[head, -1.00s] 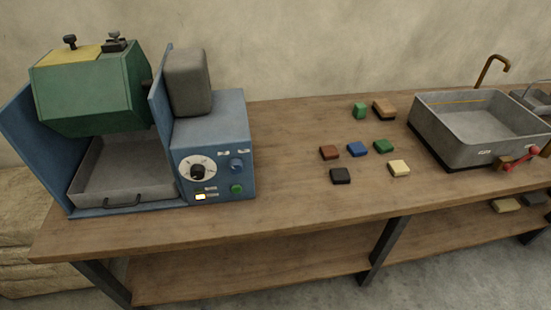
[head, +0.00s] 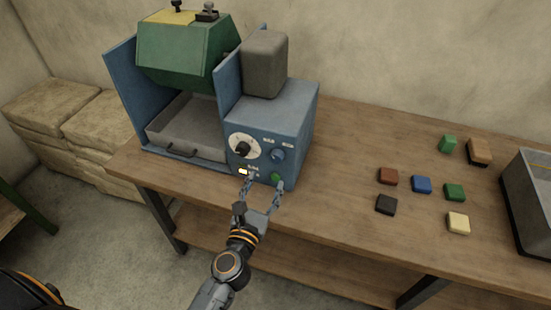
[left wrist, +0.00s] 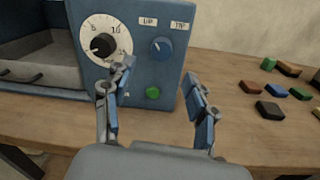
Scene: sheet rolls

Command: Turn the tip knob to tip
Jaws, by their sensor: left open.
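The blue tip knob (head: 277,154) is on the front panel of the blue machine (head: 268,112). In the left wrist view the knob (left wrist: 162,46) sits below the small UP and TIP labels, and its pale mark seems to point up and left, toward UP. My left gripper (head: 263,186) is open and empty in front of the lower panel, its fingers spread below the knob. In the left wrist view the fingertips (left wrist: 158,74) stand either side of the knob's column, apart from it. My right gripper is not in view.
Left of the knob is a black dial on a white scale (head: 243,148); below it is a green button (head: 277,178). A green drum (head: 185,52) hangs over a grey tray (head: 178,128). Several coloured blocks and a grey basin (head: 530,200) lie right. The bench between is clear.

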